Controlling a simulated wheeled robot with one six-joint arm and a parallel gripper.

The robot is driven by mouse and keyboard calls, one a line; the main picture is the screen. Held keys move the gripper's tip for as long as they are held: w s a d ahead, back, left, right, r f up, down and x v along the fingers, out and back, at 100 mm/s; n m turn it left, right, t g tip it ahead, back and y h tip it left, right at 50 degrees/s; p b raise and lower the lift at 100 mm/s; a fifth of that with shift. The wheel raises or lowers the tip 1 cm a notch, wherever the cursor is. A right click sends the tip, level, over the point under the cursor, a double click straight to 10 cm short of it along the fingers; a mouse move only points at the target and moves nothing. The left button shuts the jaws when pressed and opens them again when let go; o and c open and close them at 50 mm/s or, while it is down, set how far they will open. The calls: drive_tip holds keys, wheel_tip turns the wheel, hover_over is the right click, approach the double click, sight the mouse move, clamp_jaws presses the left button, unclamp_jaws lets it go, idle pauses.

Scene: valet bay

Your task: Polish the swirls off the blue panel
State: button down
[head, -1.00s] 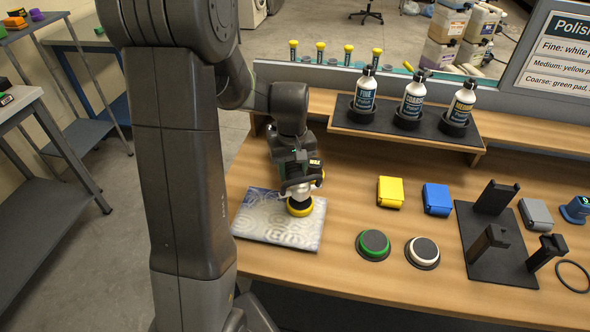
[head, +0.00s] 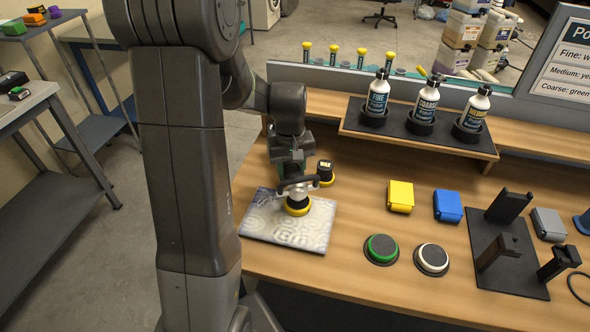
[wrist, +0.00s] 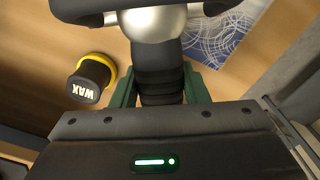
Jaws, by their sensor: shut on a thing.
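The blue panel (head: 272,235) lies flat on the bench and looks pale blue-grey, with light swirl marks across it. Its bluer corner (wrist: 225,35) with white curls shows in the wrist view. My gripper (head: 292,175) is above the panel, shut on the polisher. The polisher's yellow-rimmed pad (head: 298,207) is down at the panel's middle; exact contact is hard to tell. In the wrist view its silver body (wrist: 155,22) and dark grip show between my green fingers. A green pad (head: 381,248) and a white pad (head: 432,258) lie to the right.
Several bottles, including Fine (head: 376,97) and Coarse (head: 424,102), stand on a raised shelf. Yellow (head: 401,195) and blue (head: 448,206) boxes and a black stand (head: 508,262) occupy the right.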

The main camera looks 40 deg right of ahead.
drive_tip(key=shift+w+a+r, duration=0.1)
drive_tip(key=shift+w+a, duration=0.4)
drive_tip(key=shift+w, duration=0.15)
drive_tip(key=shift+w+a, duration=0.75)
drive_tip(key=shift+w, duration=0.1)
drive_tip(key=shift+w+a, duration=0.1)
drive_tip(key=shift+w+a, duration=0.75)
drive_tip(key=shift+w, duration=0.15)
drive_tip(key=shift+w+a, duration=0.1)
drive_tip(key=shift+w+a, duration=0.6)
drive_tip(key=shift+w, duration=0.15)
drive_tip(key=shift+w+a, duration=0.1)
drive_tip(key=shift+w+a, duration=0.75)
drive_tip(key=shift+w, duration=0.15)
